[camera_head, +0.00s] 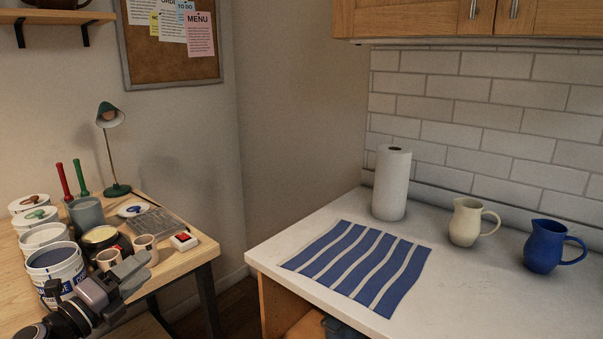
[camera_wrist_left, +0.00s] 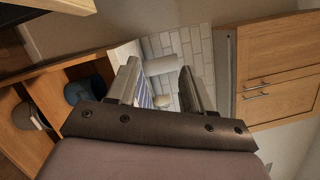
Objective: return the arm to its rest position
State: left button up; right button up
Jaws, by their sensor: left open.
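My left gripper (camera_head: 138,271) is at the lower left of the head view, in front of the wooden workbench (camera_head: 197,256) with the pottery tools. It is open, and nothing shows between its fingers. In the left wrist view, the two fingers of the left gripper (camera_wrist_left: 159,70) stand apart, with the tiled wall and part of the counter seen between them. My right gripper is in neither view.
The workbench holds a white-and-blue bucket (camera_head: 55,267), cups (camera_head: 145,249), a grey container (camera_head: 87,214) and a green lamp (camera_head: 112,150). The counter (camera_head: 450,290) has a striped cloth (camera_head: 360,262), paper roll (camera_head: 391,184), cream jug (camera_head: 466,222) and blue jug (camera_head: 545,246). A floor gap separates them.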

pick_arm(q)
jog(key=s+d+f+n+g+y, duration=0.2)
jog(key=s+d+f+n, duration=0.2)
jog(key=s+f+n, duration=0.4)
jog(key=s+d+f+n+g+y, duration=0.1)
jog(key=s+d+f+n, duration=0.3)
jog(key=s+f+n, duration=0.4)
jog(key=s+d+f+n+g+y, duration=0.2)
jog(key=s+d+f+n+g, duration=0.2)
jog(key=s+f+n, duration=0.5)
notch_tip(320, 180, down, 3)
jog(key=s, duration=0.3)
jog(key=shift+d+y, duration=0.3)
jog(key=shift+d, duration=0.05)
jog(key=shift+c, duration=0.8)
jog(key=shift+a, duration=0.1)
